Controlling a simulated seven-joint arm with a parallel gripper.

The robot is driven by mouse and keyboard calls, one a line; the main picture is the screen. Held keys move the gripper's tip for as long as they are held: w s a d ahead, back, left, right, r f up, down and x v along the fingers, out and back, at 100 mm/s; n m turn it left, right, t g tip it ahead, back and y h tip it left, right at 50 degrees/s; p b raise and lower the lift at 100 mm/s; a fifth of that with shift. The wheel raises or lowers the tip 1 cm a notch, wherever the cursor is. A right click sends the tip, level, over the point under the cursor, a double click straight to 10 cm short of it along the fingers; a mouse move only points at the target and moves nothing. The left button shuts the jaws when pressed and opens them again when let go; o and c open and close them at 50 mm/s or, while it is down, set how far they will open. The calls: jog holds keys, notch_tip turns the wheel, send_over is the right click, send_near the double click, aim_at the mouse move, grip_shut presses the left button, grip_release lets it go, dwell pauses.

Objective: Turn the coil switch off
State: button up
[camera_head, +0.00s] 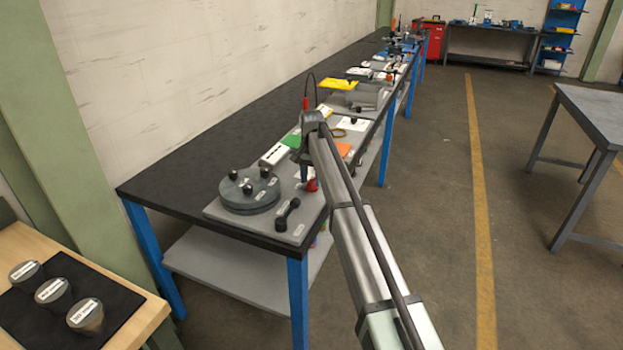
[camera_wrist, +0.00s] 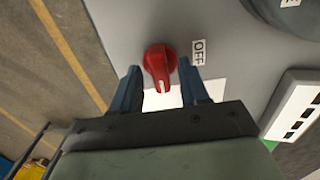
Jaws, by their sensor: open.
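The coil switch is a red rotary knob (camera_wrist: 160,66) on the grey panel (camera_wrist: 130,20), with a white line on its handle. In the wrist view the line points down the picture, away from the OFF label (camera_wrist: 198,52), which lies to the right of the knob. My gripper (camera_wrist: 159,74) is open. Its two blue fingers stand on either side of the knob's handle, with gaps visible; I see no clear contact. In the head view the red knob (camera_head: 311,186) shows small below my gripper (camera_head: 304,170), which partly hides that area.
In the head view, a round grey disc (camera_head: 249,194) with black knobs and a black handle (camera_head: 287,214) sit on the same panel. A white block (camera_head: 274,154) lies behind. In the wrist view, a white slotted block (camera_wrist: 294,104) stands to the right.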

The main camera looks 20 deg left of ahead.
jog(key=shift+f, duration=0.15)
grip_shut()
dwell(0.4)
